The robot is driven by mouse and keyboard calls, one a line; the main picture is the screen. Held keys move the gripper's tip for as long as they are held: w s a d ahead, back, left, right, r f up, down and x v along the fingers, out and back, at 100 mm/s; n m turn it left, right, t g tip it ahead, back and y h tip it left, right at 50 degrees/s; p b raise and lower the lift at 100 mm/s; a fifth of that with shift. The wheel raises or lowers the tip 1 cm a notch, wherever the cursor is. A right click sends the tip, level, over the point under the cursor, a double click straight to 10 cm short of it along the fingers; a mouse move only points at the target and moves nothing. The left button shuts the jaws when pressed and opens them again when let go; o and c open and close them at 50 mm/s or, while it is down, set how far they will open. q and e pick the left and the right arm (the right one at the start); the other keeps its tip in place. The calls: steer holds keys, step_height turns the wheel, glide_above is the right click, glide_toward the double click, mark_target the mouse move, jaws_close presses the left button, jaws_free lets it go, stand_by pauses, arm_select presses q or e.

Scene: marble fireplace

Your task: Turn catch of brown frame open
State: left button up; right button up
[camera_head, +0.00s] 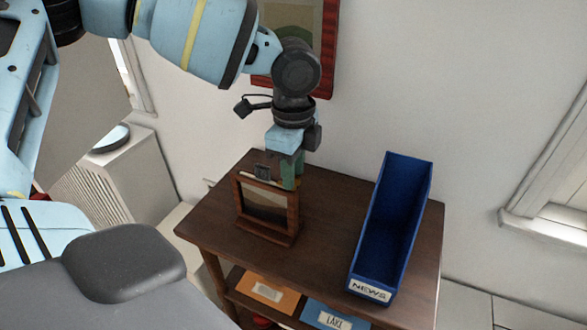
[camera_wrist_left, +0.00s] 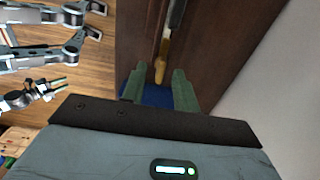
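The brown frame (camera_head: 283,238) stands upright on a small dark wooden table, its front towards me. My left gripper (camera_head: 287,178) comes down from above at the frame's upper right corner. In the left wrist view its two green fingers (camera_wrist_left: 158,88) are apart. A thin brown and black strip (camera_wrist_left: 164,58), probably the frame seen edge-on from above, runs down towards the gap between them. I see no clear grip on it. The catch cannot be made out for certain. The right gripper does not show clearly in either view.
A blue bin (camera_head: 396,225) labelled NEWS stands to the right on the table (camera_head: 327,207). Orange (camera_head: 268,291) and blue labelled items lie on the shelf below. The wall with a red-framed picture (camera_head: 328,50) is close behind. Grey jointed parts (camera_wrist_left: 65,50) show at left in the wrist view.

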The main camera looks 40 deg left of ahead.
arm_select(q)
steer(key=shift+f, duration=0.2)
jaws_close()
